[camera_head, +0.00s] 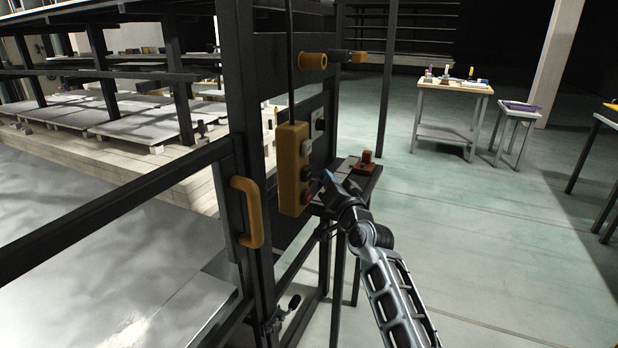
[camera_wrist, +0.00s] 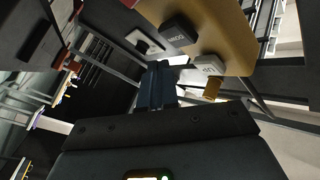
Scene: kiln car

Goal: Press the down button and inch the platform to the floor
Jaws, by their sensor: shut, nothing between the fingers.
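The yellow control box (camera_head: 290,165) hangs on a black cable beside a dark upright frame. Its face carries a white UP button (camera_wrist: 208,66), a dark DOWN button (camera_wrist: 180,33) and a red button (camera_head: 306,196) below them. My gripper (camera_head: 326,182) is shut and empty, with its tip close to the box's button face. In the wrist view the fingers (camera_wrist: 157,85) point toward the box near the DOWN button. I cannot tell whether they touch it. A broad grey surface (camera_head: 110,245), apparently the platform, lies behind the frame's rail at lower left; its height is unclear.
A yellow handle (camera_head: 247,212) sits on the dark frame (camera_head: 238,90) left of the box. A small stand with a red object (camera_head: 366,161) is just behind my gripper. A wooden worktable (camera_head: 455,90) stands farther back.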

